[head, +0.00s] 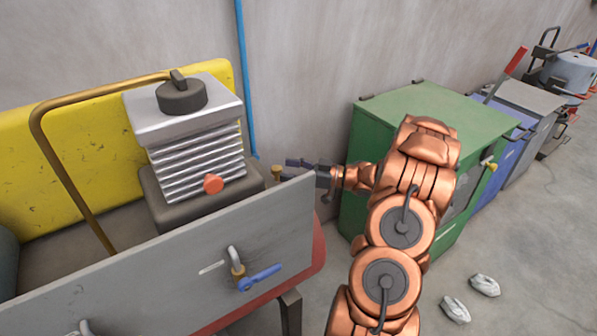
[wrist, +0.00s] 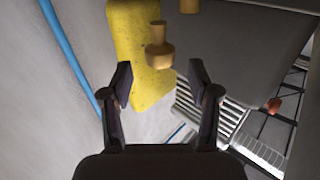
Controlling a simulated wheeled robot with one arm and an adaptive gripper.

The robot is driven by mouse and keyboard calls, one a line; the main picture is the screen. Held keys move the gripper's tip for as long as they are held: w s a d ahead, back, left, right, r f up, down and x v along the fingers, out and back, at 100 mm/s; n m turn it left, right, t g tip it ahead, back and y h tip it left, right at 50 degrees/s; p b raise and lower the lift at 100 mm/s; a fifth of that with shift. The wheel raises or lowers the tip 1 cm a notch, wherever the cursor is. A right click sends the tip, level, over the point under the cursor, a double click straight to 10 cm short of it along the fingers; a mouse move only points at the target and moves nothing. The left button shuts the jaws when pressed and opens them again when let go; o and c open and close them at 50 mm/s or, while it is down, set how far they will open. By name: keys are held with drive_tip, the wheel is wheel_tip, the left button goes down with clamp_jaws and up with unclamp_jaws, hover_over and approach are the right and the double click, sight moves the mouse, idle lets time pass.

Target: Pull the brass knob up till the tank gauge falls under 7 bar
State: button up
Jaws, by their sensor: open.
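The brass knob (head: 276,172) stands at the right end of the machine, just behind the grey panel's top edge in the head view. In the wrist view the brass knob (wrist: 158,50) shows a narrow top and a wider collar, just beyond the fingertips and roughly centred between them. My gripper (head: 290,169) is open and empty, reaching in from the right, close to the knob but not closed on it. Its two fingers stand apart in the wrist view (wrist: 160,70). I cannot tell whether they overlap the knob in depth. No tank gauge can be made out in either view.
A grey panel (head: 150,283) with a blue-handled valve (head: 260,278) fronts the machine. A ribbed compressor head (head: 197,160) with an orange plug (head: 213,184) and a brass pipe (head: 62,168) stand left of the knob. A green cabinet (head: 385,125) is behind my arm. Gloves (head: 470,297) lie on the floor.

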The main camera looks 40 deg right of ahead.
sight(277, 168)
drive_tip(key=shift+x, duration=2.05)
clamp_jaws()
drive_tip(key=shift+r, duration=0.2)
drive_tip(key=shift+r+p, duration=0.6)
drive_tip(key=shift+r, duration=0.15)
drive_tip(key=shift+c, duration=0.2)
unclamp_jaws()
drive_tip(key=shift+d, duration=0.1)
